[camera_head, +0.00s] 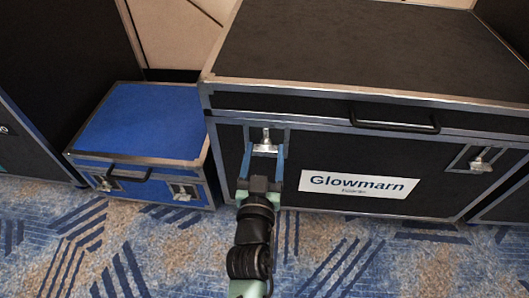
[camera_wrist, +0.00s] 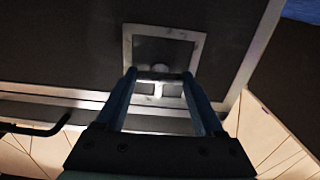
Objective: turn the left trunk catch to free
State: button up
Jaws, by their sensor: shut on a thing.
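The large black trunk (camera_head: 370,50) with silver edges has a left catch (camera_head: 265,140) of bright metal on its front face, in a recessed frame. The catch also shows in the wrist view (camera_wrist: 158,90), lying between the fingers. My gripper (camera_head: 264,150) reaches the catch from the front, one blue finger on each side. In the wrist view my gripper (camera_wrist: 158,75) is shut on the catch's wing. The fingers hide part of the catch's sides, and its exact turn is hard to tell.
The trunk's right catch (camera_head: 480,160), black handle (camera_head: 395,125) and white Glowmarn label (camera_head: 358,186) are to the right of my gripper. A low blue case (camera_head: 145,120) stands close on the left. Patterned carpet (camera_head: 340,250) lies open in front.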

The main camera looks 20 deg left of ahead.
jog(key=n+p, duration=0.1)
jog(key=n, duration=0.7)
jog(key=shift+n+p, duration=0.3)
jog(key=shift+p, duration=0.05)
jog(key=shift+f+n+p, duration=0.1)
jog(key=shift+n+p, duration=0.3)
jog(key=shift+n, duration=4.2)
jog(key=o, duration=1.4)
jog(key=shift+s, duration=0.1)
jog(key=v, duration=1.2)
jog(key=shift+s+d, duration=0.1)
jog(key=shift+s, duration=0.3)
